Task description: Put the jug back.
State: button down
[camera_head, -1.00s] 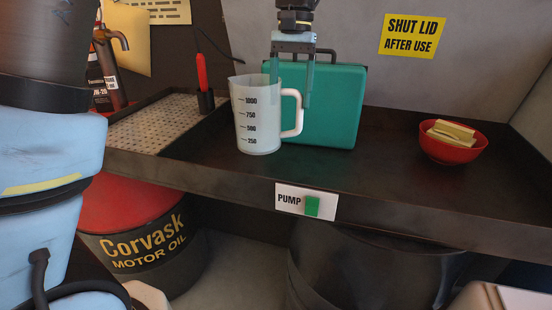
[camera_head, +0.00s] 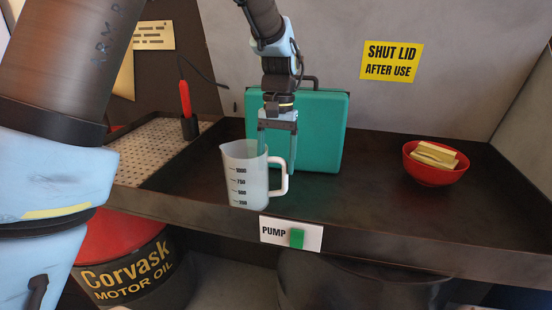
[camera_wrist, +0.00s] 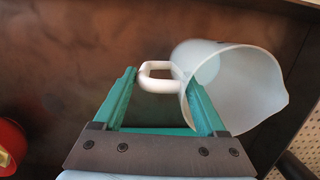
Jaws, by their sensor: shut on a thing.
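The jug (camera_head: 240,180) is translucent white with a black scale and a white handle. It is upright at the front of the dark bench tray (camera_head: 375,205), close to the front edge. I cannot tell whether its base touches the tray. My gripper (camera_head: 277,158) points down at the jug's handle side, its two fingers on either side of the handle. In the wrist view, the handle (camera_wrist: 158,76) spans between the fingertips, and the jug's open mouth (camera_wrist: 235,90) is to the right. The jug looks empty there.
A teal case (camera_head: 318,130) stands behind the gripper. A red bowl (camera_head: 435,173) with yellowish blocks is at the right. A perforated panel (camera_head: 155,148) and a red-handled tool (camera_head: 185,105) are at the left. A PUMP label with a green button (camera_head: 297,238) is on the front edge.

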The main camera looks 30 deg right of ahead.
jog(key=shift+f, duration=0.15)
grip_release()
notch_tip(320, 180, up, 12)
jog(key=w+d+b, duration=0.1)
jog(key=b, duration=0.1)
jog(key=shift+w, duration=0.15)
dwell(0.4)
jog(key=shift+d, duration=0.1)
dwell(0.3)
